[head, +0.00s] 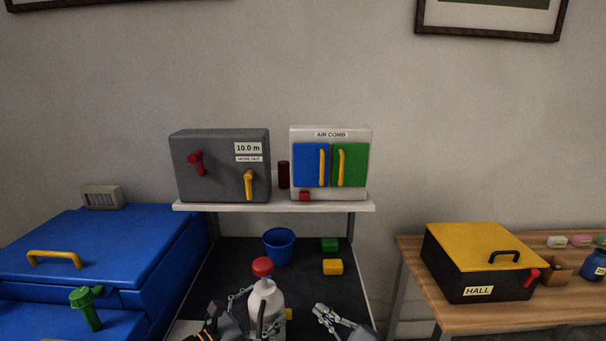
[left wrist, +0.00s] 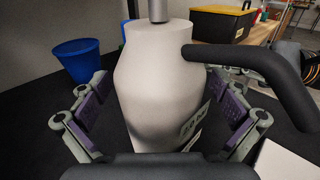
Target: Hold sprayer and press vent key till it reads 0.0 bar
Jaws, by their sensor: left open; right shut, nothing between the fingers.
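The sprayer (head: 266,298) is a white bottle with a red knob (head: 262,267) on top, standing upright on the dark bench mat. In the left wrist view its white body (left wrist: 160,85) stands between the spread fingers of my left gripper (left wrist: 158,105), and a dark curved handle (left wrist: 265,62) reaches out to the right. A small label (left wrist: 194,126) on its side is partly hidden and its reading is unclear. I cannot make out the vent key. My left gripper (head: 238,312) is open around the sprayer. My right gripper (head: 322,313) is shut and empty, to the right of it.
A blue bucket (head: 279,247), a green block (head: 330,244) and a yellow block (head: 333,267) are behind on the mat. A shelf (head: 280,206) above bears a grey box (head: 220,165) and the AIR COMB cabinet (head: 331,195). A blue chest (head: 110,245) stands left, a wooden table (head: 410,250) right.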

